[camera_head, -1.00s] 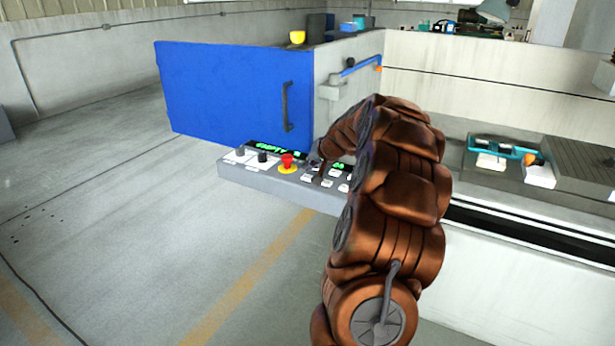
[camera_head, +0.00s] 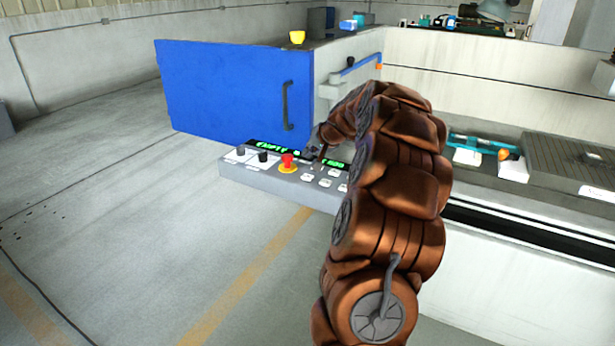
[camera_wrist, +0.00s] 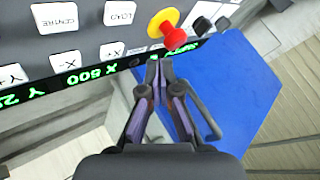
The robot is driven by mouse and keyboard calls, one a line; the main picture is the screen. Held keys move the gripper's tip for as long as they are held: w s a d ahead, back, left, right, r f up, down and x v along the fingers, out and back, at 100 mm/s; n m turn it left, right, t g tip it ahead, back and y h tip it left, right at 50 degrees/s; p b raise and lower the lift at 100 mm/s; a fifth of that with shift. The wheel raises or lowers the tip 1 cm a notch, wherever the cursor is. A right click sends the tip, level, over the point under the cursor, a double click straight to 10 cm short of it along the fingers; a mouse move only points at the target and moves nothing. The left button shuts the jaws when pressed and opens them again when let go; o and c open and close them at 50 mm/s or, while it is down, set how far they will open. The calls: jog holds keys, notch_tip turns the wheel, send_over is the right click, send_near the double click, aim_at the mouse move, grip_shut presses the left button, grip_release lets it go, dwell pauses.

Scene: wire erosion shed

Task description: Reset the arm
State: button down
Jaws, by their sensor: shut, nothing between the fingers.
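My gripper (camera_head: 314,150) is above the grey control panel (camera_head: 252,179), near the red emergency-stop knob (camera_head: 287,161). It is small and partly hidden by my arm in the head view. In the wrist view my gripper (camera_wrist: 160,66) has its fingertips together and empty, in front of the panel's green display strip (camera_wrist: 100,72). The red knob with its yellow base (camera_wrist: 164,24) is just beyond the tips. I cannot tell whether the tips touch the panel. My brown arm arches up and over from the lower right.
A blue door (camera_head: 220,95) with a dark handle stands behind the panel. The white machine's tank wall (camera_head: 480,95) runs to the right. A teal fixture (camera_head: 485,141) with white blocks sits beside a grey slab (camera_head: 575,165). The floor at left is clear.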

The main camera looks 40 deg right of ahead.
dwell(0.6)
jog(key=s+a+n+g+y, duration=0.1)
jog(key=a+n+g+y, duration=0.25)
jog(key=a, duration=1.85)
jog(key=s+a+f+n+g, duration=0.1)
jog(key=s+a+n, duration=0.1)
jog(key=s+a, duration=0.4)
jog(key=s+a+f+n+g, duration=0.15)
jog(key=s+a, duration=0.25)
jog(key=a, duration=0.5)
jog(key=s+a+f+n+g+h, duration=0.1)
jog(key=s+a+g, duration=0.1)
jog(key=s, duration=0.8)
jog(key=s+a+f+n+g+h, duration=0.1)
jog(key=s+a+f+g, duration=0.15)
jog(key=s, duration=0.65)
jog(key=s+a+f+n+g, duration=0.1)
jog(key=s+a+n, duration=0.1)
jog(key=s, duration=0.8)
jog(key=s+p+v, duration=0.1)
jog(key=p+v, duration=1.2)
jog(key=v, duration=0.1)
jog(key=shift+a+r, duration=0.25)
jog(key=shift+a, duration=0.2)
jog(key=shift+t, duration=0.25)
